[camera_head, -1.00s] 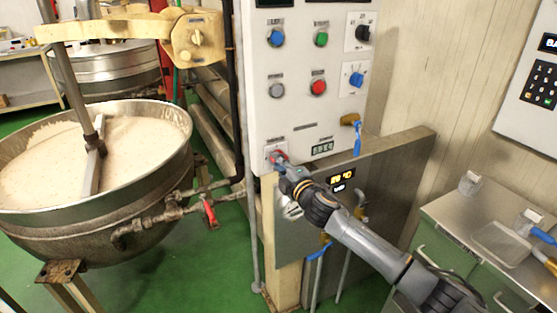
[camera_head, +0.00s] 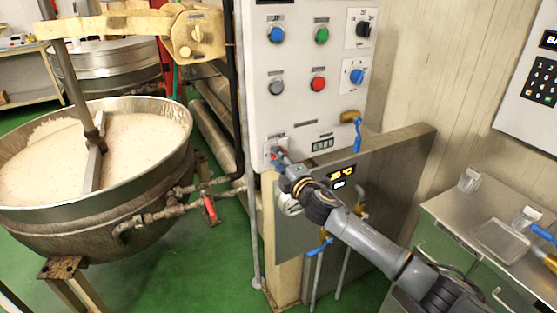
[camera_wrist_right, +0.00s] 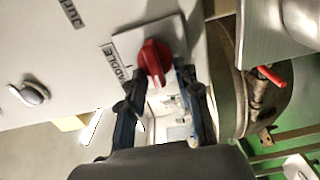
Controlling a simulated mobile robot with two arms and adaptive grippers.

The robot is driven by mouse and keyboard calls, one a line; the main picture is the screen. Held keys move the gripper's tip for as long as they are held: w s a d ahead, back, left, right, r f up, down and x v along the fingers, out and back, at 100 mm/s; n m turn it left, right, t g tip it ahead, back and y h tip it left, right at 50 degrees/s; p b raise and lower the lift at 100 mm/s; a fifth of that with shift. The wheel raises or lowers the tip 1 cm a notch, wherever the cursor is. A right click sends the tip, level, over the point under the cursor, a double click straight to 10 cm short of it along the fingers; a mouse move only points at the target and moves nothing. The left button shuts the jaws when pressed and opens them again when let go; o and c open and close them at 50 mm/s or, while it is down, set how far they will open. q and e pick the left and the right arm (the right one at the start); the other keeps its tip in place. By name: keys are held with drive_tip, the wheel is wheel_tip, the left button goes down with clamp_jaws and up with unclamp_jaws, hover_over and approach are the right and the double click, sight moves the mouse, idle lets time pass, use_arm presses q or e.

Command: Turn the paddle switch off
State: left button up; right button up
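The paddle switch is a red knob (camera_head: 277,153) at the lower left of the white control panel (camera_head: 300,60). In the right wrist view the red knob (camera_wrist_right: 155,60) sits on a square plate beside a label partly reading "ADDLE". My right gripper (camera_head: 283,162) is at the knob in the head view and partly covers it. In the wrist view my right gripper (camera_wrist_right: 160,85) has its two dark fingers apart, with the knob at and just beyond their tips. I cannot tell whether they touch it. My left gripper is not in view.
Other buttons, including a red one (camera_head: 318,84), and a blue dial (camera_head: 357,76) are on the panel. A yellow valve with a blue handle (camera_head: 357,137) is at its right. A large kettle (camera_head: 160,190) with white mass stands left. A steel bench (camera_head: 455,210) is at right.

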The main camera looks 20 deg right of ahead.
drive_tip(key=s+d, duration=0.1)
drive_tip(key=s, duration=1.1)
idle(0.5)
